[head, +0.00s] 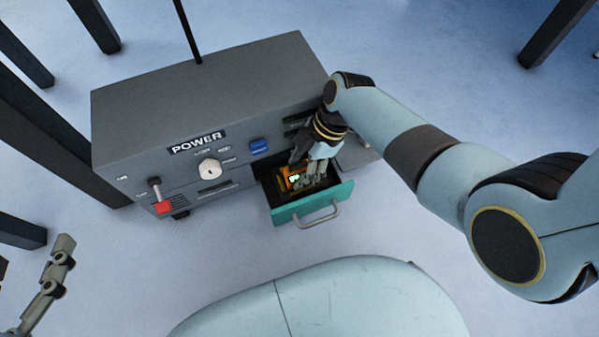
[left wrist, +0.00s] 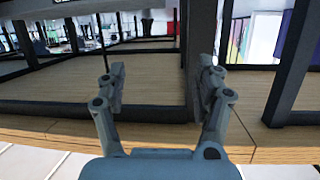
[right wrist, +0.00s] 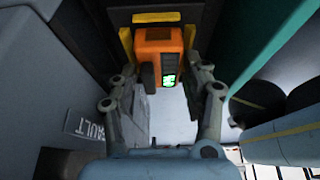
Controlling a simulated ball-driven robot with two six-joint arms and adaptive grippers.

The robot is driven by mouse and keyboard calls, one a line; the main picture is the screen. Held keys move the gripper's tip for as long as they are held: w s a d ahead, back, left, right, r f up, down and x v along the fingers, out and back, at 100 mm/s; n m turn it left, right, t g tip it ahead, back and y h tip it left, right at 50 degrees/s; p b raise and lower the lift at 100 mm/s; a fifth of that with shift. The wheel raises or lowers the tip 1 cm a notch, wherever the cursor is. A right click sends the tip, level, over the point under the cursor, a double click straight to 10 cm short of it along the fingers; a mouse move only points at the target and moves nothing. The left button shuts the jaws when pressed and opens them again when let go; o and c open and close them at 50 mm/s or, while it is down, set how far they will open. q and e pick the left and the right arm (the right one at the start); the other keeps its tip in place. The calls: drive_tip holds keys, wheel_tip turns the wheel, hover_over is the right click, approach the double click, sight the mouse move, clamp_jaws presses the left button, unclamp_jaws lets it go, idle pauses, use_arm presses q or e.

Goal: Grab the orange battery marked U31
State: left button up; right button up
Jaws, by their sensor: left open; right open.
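The orange battery (right wrist: 157,45) sits in the open drawer (head: 312,209) of the grey power box, with a small green display lit on it. It also shows partly in the head view (head: 288,182), half covered by my right gripper. I cannot read U31 on it. My right gripper (head: 312,178) reaches down into the drawer. In the right wrist view its open fingers (right wrist: 165,85) point at the battery, one on each side of its lower end, not closed on it. My left gripper (left wrist: 160,75) is open and empty, away from the box at the left.
The grey power box (head: 200,100) carries a white knob (head: 209,168), a blue button (head: 259,146) and a red-ended lever (head: 163,207). The drawer has a teal front with a handle (head: 320,220). Dark posts (head: 60,140) stand at the left. The floor in front is clear.

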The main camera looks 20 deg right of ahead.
drive_tip(key=shift+c, duration=0.3)
drive_tip(key=c, duration=0.9)
drive_tip(key=shift+r, duration=0.1)
